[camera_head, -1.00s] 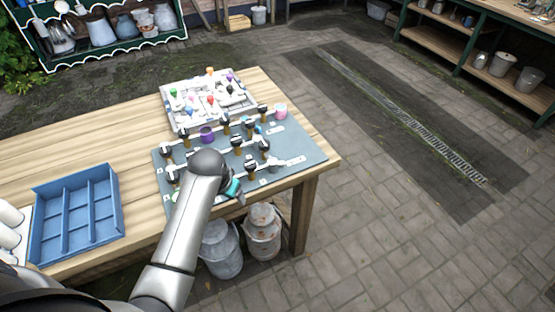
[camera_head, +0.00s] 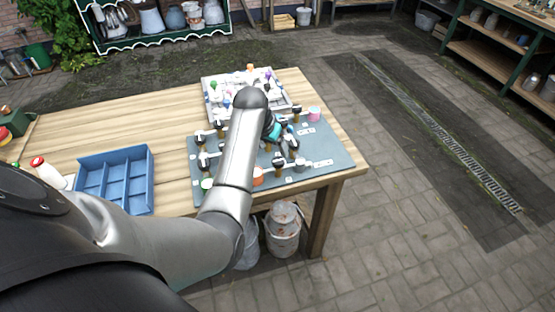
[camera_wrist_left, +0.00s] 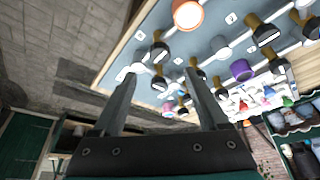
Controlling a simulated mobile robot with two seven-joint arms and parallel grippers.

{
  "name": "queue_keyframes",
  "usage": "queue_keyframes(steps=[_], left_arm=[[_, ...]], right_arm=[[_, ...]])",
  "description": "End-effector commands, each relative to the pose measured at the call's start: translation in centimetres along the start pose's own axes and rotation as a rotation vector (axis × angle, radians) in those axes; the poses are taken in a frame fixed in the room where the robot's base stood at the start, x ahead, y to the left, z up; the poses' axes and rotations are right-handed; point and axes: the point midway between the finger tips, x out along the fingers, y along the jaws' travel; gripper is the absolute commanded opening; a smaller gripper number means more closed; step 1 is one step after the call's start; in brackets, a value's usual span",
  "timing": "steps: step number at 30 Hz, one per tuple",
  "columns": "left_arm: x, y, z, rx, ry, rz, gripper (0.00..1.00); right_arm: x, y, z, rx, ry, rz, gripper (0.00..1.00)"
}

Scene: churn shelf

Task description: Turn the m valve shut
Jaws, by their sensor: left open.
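Several valves with brass stems and dark handles stand on a grey board (camera_head: 340,158); one (camera_head: 278,160) shows just in front of my gripper. I cannot read the labels, so I cannot tell which is the m valve. My left gripper (camera_head: 281,134) is over the middle of the board, partly hidden by its own arm. In the left wrist view my left gripper (camera_wrist_left: 161,76) is open, its two fingers apart. A dark valve handle with a white label (camera_wrist_left: 158,52) appears between and beyond the fingertips; I cannot tell whether they touch. My right gripper is not in view.
An orange cup (camera_head: 258,177) and a pink cup (camera_head: 314,114) stand at the board's edges. A purple cup (camera_wrist_left: 242,70) shows among the valves. A white tray (camera_head: 290,100) of colourful items lies behind. A blue divided box (camera_head: 152,180) is left; bare tabletop (camera_head: 172,125) lies between.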

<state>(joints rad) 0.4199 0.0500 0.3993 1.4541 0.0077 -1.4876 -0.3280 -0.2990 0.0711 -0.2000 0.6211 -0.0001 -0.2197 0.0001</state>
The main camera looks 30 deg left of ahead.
Motion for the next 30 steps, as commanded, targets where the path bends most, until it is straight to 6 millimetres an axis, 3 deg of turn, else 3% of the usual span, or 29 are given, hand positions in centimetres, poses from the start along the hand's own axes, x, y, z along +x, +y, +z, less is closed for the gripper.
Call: queue_keyframes(steps=[6,15,30], left_arm=[[3.4,0.1,0.1,-0.001,-0.002,0.002,0.77],[7.0,0.0,0.1,0.0,-0.001,0.0,0.77],[8.2,0.0,0.0,0.0,0.0,-0.001,0.77]], right_arm=[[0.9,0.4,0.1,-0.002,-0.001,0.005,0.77],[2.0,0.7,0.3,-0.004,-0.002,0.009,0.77],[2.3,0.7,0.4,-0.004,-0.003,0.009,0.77]])
